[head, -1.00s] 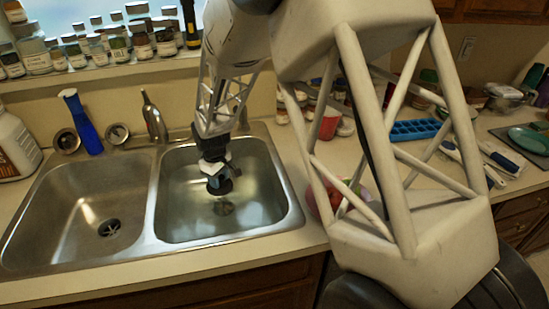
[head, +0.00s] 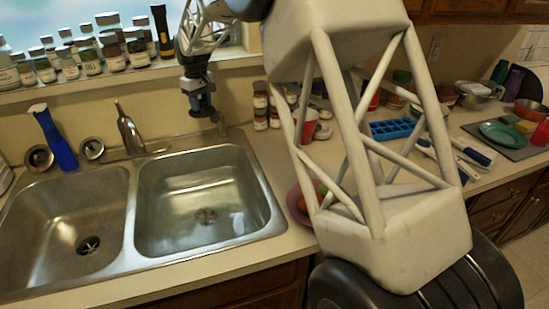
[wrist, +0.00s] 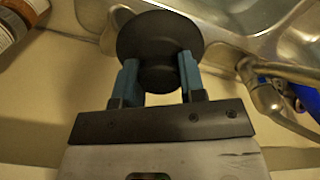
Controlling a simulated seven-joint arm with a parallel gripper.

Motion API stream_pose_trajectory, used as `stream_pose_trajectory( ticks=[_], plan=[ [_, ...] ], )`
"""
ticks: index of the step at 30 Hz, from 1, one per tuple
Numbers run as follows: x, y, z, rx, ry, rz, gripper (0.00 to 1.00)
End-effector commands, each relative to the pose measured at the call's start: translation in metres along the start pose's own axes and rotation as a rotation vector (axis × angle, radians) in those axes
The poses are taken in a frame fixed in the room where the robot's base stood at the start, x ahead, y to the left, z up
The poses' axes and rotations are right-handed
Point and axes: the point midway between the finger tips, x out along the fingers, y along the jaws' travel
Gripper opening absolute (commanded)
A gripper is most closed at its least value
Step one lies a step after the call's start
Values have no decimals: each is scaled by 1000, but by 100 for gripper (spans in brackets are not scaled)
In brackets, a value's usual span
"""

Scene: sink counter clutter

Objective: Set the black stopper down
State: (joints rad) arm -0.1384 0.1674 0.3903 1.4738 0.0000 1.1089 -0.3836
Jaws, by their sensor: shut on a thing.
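The black stopper (wrist: 158,32) is a round dark disc with a narrower knob. In the wrist view my gripper (wrist: 159,78) has its two blue fingers shut on the knob, with the disc beyond the fingertips. In the head view my gripper (head: 200,98) is raised above the back right corner of the sink, near the wall. The stopper there (head: 204,112) is small and dark at the gripper's lower end.
The left basin (head: 60,215) is empty. The faucet (head: 130,130) and a blue bottle (head: 54,140) stand behind the sink. Small jars (head: 261,105) and a red cup (head: 308,122) stand right of the gripper. A blue ice tray (head: 392,129) lies farther right.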

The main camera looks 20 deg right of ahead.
Motion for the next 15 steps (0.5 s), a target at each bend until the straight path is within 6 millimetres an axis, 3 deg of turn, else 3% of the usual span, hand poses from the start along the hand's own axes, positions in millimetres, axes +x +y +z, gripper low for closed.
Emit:
stream_pose_trajectory(
  ticks=[6, 15],
  plan=[
    [-6, 47, 16, 194, -1, 0, 14],
    [4, 81, 36, 377, -3, -1, 14]
  ],
)
